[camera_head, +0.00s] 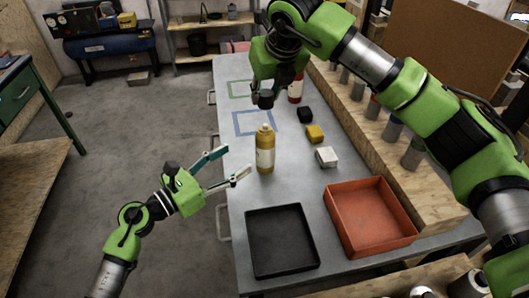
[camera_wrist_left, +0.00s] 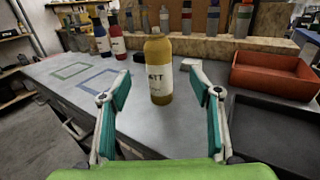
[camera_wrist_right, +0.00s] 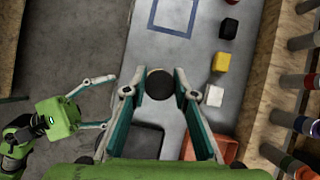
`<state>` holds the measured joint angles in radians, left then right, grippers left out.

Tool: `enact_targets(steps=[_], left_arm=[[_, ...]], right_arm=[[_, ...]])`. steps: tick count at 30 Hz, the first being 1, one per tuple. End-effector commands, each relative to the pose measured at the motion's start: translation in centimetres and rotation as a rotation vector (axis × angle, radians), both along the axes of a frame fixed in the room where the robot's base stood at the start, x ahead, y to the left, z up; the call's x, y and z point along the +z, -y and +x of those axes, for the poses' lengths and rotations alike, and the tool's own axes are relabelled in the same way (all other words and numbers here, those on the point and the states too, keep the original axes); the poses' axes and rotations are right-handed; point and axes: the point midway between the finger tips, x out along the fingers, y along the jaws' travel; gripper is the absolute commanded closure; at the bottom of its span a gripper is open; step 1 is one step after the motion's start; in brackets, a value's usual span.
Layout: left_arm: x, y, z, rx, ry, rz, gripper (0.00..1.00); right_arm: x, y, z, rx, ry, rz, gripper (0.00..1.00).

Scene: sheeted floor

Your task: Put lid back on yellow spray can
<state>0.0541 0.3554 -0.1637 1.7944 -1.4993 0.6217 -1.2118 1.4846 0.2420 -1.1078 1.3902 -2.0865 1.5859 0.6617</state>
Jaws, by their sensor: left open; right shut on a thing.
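The yellow spray can (camera_head: 265,150) stands upright on the grey table, with a white label and a bare yellow top. In the left wrist view the can (camera_wrist_left: 160,70) shows between and beyond my left fingers. My left gripper (camera_head: 236,163) is open and empty, a little to the left of the can. My right gripper (camera_head: 265,98) is above the can, pointing down. It is shut on a round black lid (camera_wrist_right: 159,83), which is apart from the can's top in the head view.
Black (camera_head: 305,114), yellow (camera_head: 315,133) and white (camera_head: 327,157) blocks lie right of the can. A black tray (camera_head: 250,268) and a red-orange bin (camera_head: 412,233) are at the near end. Red and blue bottles stand farther back. Several grey-and-coloured cans line the wooden ledge.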

Motion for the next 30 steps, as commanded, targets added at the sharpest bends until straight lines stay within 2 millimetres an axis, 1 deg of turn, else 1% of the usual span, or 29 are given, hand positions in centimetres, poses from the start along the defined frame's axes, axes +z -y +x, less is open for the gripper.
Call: enact_targets(steps=[4,8,15,21,25,30], left_arm=[[0.1,0.5,0.5,0.000,0.001,-0.001,0.42],[0.2,1.7,1.7,0.000,0.003,-0.002,0.42],[0.2,5.2,4.9,0.000,0.001,-0.004,0.42],[0.1,7.5,7.0,0.001,0.001,-0.002,0.42],[0.1,8.3,7.8,0.001,0.000,-0.001,0.42],[0.0,8.8,8.2,0.000,0.000,0.000,0.42]], right_arm=[[0.0,0.0,0.0,0.000,0.000,0.000,0.81],[0.0,0.0,0.0,0.000,0.000,0.000,0.81],[0.0,0.0,0.0,0.000,0.000,0.000,0.81],[0.0,0.0,0.0,0.000,0.000,0.000,0.81],[0.0,0.0,0.0,0.000,0.000,0.000,0.81],[0.0,0.0,0.0,0.000,0.000,0.000,0.81]])
